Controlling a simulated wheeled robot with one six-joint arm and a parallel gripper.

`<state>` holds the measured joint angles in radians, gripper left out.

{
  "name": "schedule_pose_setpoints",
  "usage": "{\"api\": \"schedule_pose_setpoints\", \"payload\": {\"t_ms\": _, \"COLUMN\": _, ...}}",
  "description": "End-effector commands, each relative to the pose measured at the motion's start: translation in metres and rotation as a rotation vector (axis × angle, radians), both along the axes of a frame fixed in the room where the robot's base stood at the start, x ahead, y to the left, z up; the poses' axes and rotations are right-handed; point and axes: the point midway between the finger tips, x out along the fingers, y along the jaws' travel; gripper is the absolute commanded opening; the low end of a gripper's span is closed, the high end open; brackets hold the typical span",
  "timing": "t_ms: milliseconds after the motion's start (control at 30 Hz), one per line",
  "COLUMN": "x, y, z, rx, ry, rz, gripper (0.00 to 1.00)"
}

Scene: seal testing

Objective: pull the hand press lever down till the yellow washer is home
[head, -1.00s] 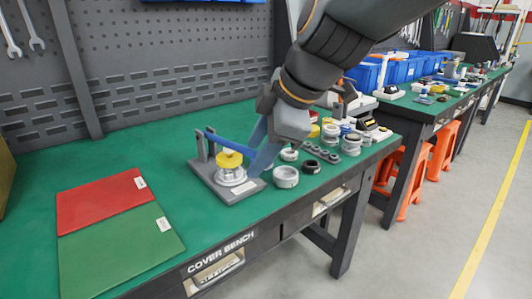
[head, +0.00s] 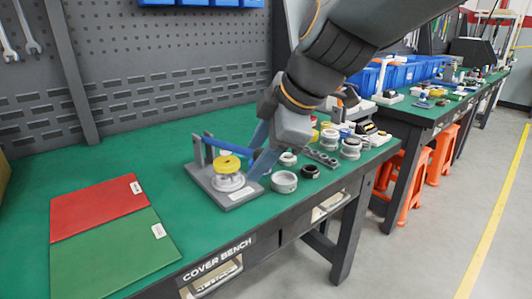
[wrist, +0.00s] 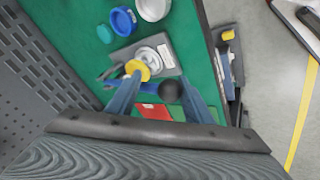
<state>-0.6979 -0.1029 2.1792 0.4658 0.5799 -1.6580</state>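The hand press stands on a grey base plate (head: 212,187), with its blue lever (head: 222,145) running from grey posts toward my gripper. The yellow washer (head: 229,164) sits over a pale round part (head: 229,183) on the base; whether it is fully seated I cannot tell. My gripper (head: 258,152) has two blue fingers spread apart at the lever's free end. In the wrist view, the dark knob (wrist: 169,91) shows between the fingers, with space on either side. The left finger partly overlaps the yellow washer (wrist: 152,62) there.
A red mat (head: 98,208) and a green mat (head: 115,255) lie left of the press. A white ring (head: 284,182), a black ring (head: 310,171) and several small parts lie to the right, close by my gripper. The bench's front edge is near.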

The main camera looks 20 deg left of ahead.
Motion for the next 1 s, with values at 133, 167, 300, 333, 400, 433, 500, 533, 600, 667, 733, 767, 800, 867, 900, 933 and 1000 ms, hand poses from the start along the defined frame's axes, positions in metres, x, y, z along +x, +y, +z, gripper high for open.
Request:
{"api": "schedule_pose_setpoints", "payload": {"t_ms": 133, "x": -0.002, "y": -0.001, "z": 0.003, "rx": 0.002, "ry": 0.003, "rz": 0.002, "gripper": 0.44}}
{"api": "schedule_pose_setpoints", "payload": {"t_ms": 167, "x": -0.003, "y": -0.002, "z": 0.006, "rx": 0.002, "ry": 0.002, "rz": 0.002, "gripper": 0.44}}
{"api": "schedule_pose_setpoints", "payload": {"t_ms": 300, "x": -0.006, "y": -0.012, "z": 0.023, "rx": 0.003, "ry": 0.000, "rz": 0.001, "gripper": 0.44}}
{"api": "schedule_pose_setpoints", "payload": {"t_ms": 333, "x": -0.007, "y": -0.015, "z": 0.027, "rx": 0.003, "ry": 0.000, "rz": 0.002, "gripper": 0.44}}
{"api": "schedule_pose_setpoints", "payload": {"t_ms": 400, "x": -0.009, "y": -0.022, "z": 0.037, "rx": 0.003, "ry": -0.001, "rz": 0.000, "gripper": 0.44}}
{"api": "schedule_pose_setpoints", "payload": {"t_ms": 433, "x": -0.010, "y": -0.025, "z": 0.041, "rx": 0.003, "ry": -0.001, "rz": 0.000, "gripper": 0.44}}
{"api": "schedule_pose_setpoints", "payload": {"t_ms": 500, "x": -0.011, "y": -0.030, "z": 0.050, "rx": 0.002, "ry": 0.000, "rz": -0.002, "gripper": 0.44}}
{"api": "schedule_pose_setpoints", "payload": {"t_ms": 533, "x": -0.012, "y": -0.032, "z": 0.053, "rx": 0.002, "ry": 0.000, "rz": -0.002, "gripper": 0.44}}
{"api": "schedule_pose_setpoints", "payload": {"t_ms": 600, "x": -0.014, "y": -0.035, "z": 0.058, "rx": 0.002, "ry": 0.000, "rz": -0.001, "gripper": 0.44}}
{"api": "schedule_pose_setpoints", "payload": {"t_ms": 667, "x": -0.015, "y": -0.037, "z": 0.062, "rx": 0.001, "ry": 0.000, "rz": 0.000, "gripper": 0.44}}
{"api": "schedule_pose_setpoints", "payload": {"t_ms": 733, "x": -0.015, "y": -0.039, "z": 0.064, "rx": 0.001, "ry": 0.000, "rz": 0.000, "gripper": 0.44}}
{"api": "schedule_pose_setpoints", "payload": {"t_ms": 767, "x": -0.015, "y": -0.039, "z": 0.065, "rx": 0.001, "ry": -0.001, "rz": 0.001, "gripper": 0.44}}
{"api": "schedule_pose_setpoints", "payload": {"t_ms": 800, "x": -0.015, "y": -0.040, "z": 0.065, "rx": 0.001, "ry": 0.000, "rz": 0.001, "gripper": 0.44}}
{"api": "schedule_pose_setpoints", "payload": {"t_ms": 867, "x": -0.016, "y": -0.040, "z": 0.065, "rx": 0.001, "ry": 0.000, "rz": 0.000, "gripper": 0.44}}
{"api": "schedule_pose_setpoints", "payload": {"t_ms": 900, "x": -0.016, "y": -0.040, "z": 0.065, "rx": 0.001, "ry": 0.000, "rz": 0.001, "gripper": 0.44}}
{"api": "schedule_pose_setpoints", "payload": {"t_ms": 933, "x": -0.016, "y": -0.040, "z": 0.065, "rx": 0.001, "ry": 0.000, "rz": 0.000, "gripper": 0.44}}
{"api": "schedule_pose_setpoints", "payload": {"t_ms": 1000, "x": -0.015, "y": -0.040, "z": 0.065, "rx": 0.001, "ry": 0.000, "rz": 0.000, "gripper": 0.42}}
